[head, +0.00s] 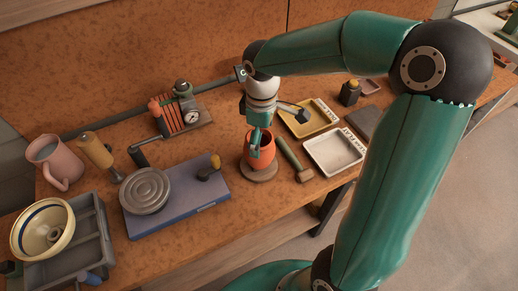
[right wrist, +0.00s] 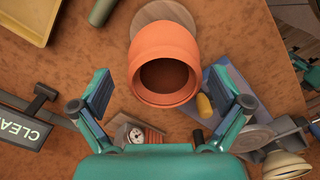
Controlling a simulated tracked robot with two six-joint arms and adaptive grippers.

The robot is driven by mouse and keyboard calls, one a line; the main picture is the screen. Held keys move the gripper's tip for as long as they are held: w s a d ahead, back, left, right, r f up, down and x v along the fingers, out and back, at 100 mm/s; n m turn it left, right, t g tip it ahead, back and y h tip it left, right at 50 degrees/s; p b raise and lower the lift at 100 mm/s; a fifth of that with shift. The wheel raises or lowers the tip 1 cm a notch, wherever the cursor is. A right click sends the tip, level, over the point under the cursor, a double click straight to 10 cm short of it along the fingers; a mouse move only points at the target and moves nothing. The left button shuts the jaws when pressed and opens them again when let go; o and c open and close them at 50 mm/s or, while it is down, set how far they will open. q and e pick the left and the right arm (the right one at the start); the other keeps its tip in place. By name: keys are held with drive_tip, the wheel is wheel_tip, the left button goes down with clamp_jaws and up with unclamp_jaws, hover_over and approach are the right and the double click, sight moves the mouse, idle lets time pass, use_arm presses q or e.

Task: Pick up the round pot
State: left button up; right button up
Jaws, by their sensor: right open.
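The round pot (head: 260,156) is orange with a wide dark mouth. It stands upright on a round wooden disc (head: 259,174) near the bench's front edge. In the right wrist view the pot (right wrist: 163,52) shows mouth toward the camera, with the disc (right wrist: 165,12) behind it. My right gripper (head: 279,132) is just above the pot in the head view, one finger overlapping its mouth. In the right wrist view the open gripper (right wrist: 160,76) has a finger on each side of the pot, with gaps and nothing held. My left gripper is not in view.
A mallet (head: 294,161) lies close right of the pot, beside white (head: 335,152) and yellow (head: 309,119) trays. A blue slab (head: 178,213) with a grey ridged disc (head: 145,191) is to the left. A gauge device (head: 181,110) stands behind. A grey bin (head: 88,230) holds a bowl.

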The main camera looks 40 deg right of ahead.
drive_tip(key=shift+a+f+p, duration=0.15)
drive_tip(key=shift+f+p, duration=0.05)
drive_tip(key=shift+f, duration=1.15)
drive_tip(key=shift+a+f+p, duration=0.1)
drive_tip(key=shift+f+p, duration=0.1)
drive_tip(key=shift+f, duration=1.15)
drive_tip(key=shift+c, duration=0.3)
drive_tip(key=c, duration=1.2)
